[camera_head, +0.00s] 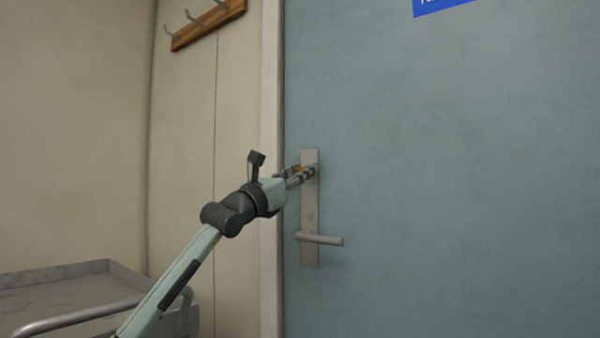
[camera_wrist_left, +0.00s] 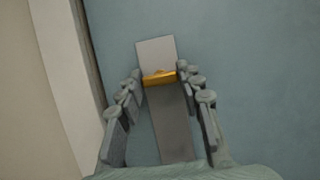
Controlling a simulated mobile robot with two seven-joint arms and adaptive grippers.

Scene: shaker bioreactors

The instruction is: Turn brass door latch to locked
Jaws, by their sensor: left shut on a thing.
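The brass latch (camera_wrist_left: 159,77) lies crosswise on the upper part of the metal door plate (camera_wrist_left: 172,125) in the left wrist view. In the head view a bit of the brass latch (camera_head: 297,169) shows near the top of the plate (camera_head: 310,215), partly hidden by my gripper. My left gripper (camera_head: 312,173) is at the plate, shut on the latch. In the left wrist view the fingers of the left gripper (camera_wrist_left: 160,78) stand on either side of the latch, at its two ends. My right gripper is not in view.
The blue-grey door (camera_head: 450,200) fills the right side. A lever handle (camera_head: 322,239) sticks out below the latch. The door frame (camera_head: 270,230) is close on the left. A grey cart (camera_head: 60,280) stands at lower left, and a hook rack (camera_head: 208,24) hangs above.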

